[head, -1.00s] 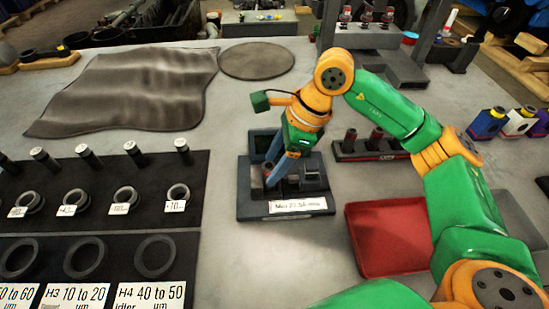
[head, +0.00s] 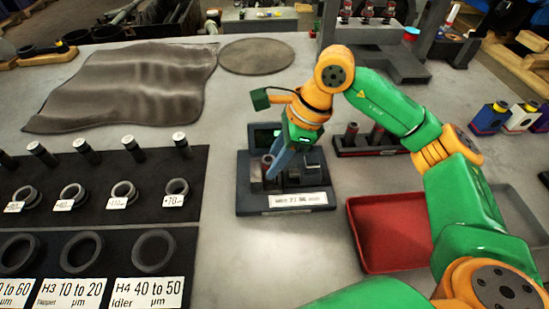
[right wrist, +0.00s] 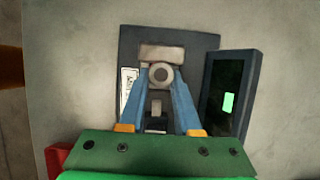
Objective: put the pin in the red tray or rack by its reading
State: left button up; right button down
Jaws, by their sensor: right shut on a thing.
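My right gripper (head: 272,172) is over the measuring gauge (head: 246,205), its blue fingers pointing down to the gauge's block. In the right wrist view the fingers (right wrist: 160,82) close on the pin (right wrist: 160,74), a grey round piece seen end-on with a darker centre. The pin is at the gauge's metal block (right wrist: 160,52); whether it touches cannot be told. The gauge's dark screen (right wrist: 228,98) shows a green patch, too small to read. The red tray (head: 380,258) lies empty right of the gauge. A dark rack (head: 372,150) behind the tray holds upright pins. My left gripper is not in view.
A black board (head: 190,215) at left holds several rings and upright pins with µm labels. A grey tray (head: 515,225) lies right of the red tray. A grey stand (head: 375,65) is at the back. A dark mat (head: 130,85) lies back left; bench between is bare.

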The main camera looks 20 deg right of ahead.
jog(key=shift+r, duration=0.1)
jog(key=shift+r+p, duration=2.1)
jog(key=shift+r, duration=0.6)
jog(key=shift+f, duration=0.1)
